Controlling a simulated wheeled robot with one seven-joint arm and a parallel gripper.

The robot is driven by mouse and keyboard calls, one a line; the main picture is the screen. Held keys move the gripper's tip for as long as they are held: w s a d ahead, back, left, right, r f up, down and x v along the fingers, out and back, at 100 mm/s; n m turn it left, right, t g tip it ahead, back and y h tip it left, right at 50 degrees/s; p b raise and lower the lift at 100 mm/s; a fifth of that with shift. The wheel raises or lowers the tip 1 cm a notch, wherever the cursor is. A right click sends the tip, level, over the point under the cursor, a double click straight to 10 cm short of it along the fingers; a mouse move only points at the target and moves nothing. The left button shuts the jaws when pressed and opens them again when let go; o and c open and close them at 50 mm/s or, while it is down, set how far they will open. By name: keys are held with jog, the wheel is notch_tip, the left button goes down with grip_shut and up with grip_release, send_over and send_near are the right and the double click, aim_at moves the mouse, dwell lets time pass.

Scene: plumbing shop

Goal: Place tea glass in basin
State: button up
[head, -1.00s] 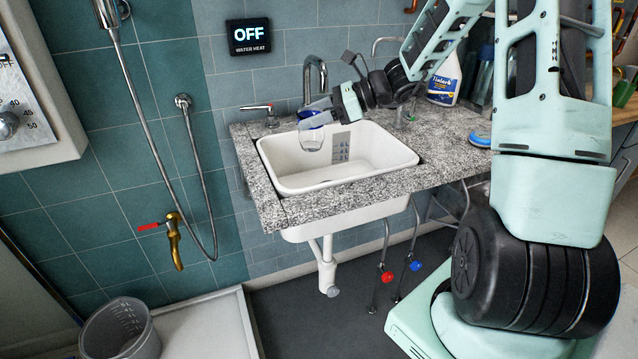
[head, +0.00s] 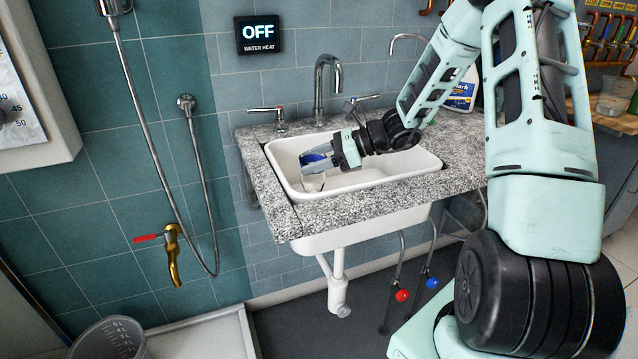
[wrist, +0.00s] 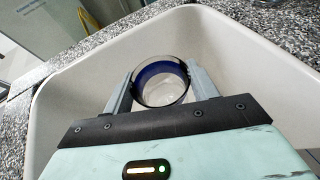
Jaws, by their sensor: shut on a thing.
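The tea glass (head: 316,182) is clear with a dark blue band at its rim. My gripper (head: 318,161) is shut on it near the blue band and holds it inside the left part of the white basin (head: 405,182). In the wrist view the glass (wrist: 161,82) sits between the two grey fingers of my gripper (wrist: 160,85), its round rim facing the camera. The basin's walls (wrist: 75,95) surround it there. Whether the bottom of the glass touches the basin floor I cannot tell.
A speckled granite counter (head: 460,145) surrounds the basin. A chrome tap (head: 322,85) rises behind it, with a lever handle (head: 268,110) to its left. A white bottle (head: 461,92) stands at the back right. A grey bucket (head: 108,340) is at the lower left.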

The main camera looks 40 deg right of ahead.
aim_at(315, 176)
jog(key=shift+f+b, duration=0.4)
jog(key=shift+f, duration=1.7)
jog(key=shift+f, duration=0.2)
jog(key=o, duration=1)
jog(key=shift+r, duration=0.3)
jog(key=p+v, duration=0.1)
jog(key=v, duration=1.1)
jog(key=shift+p, duration=0.4)
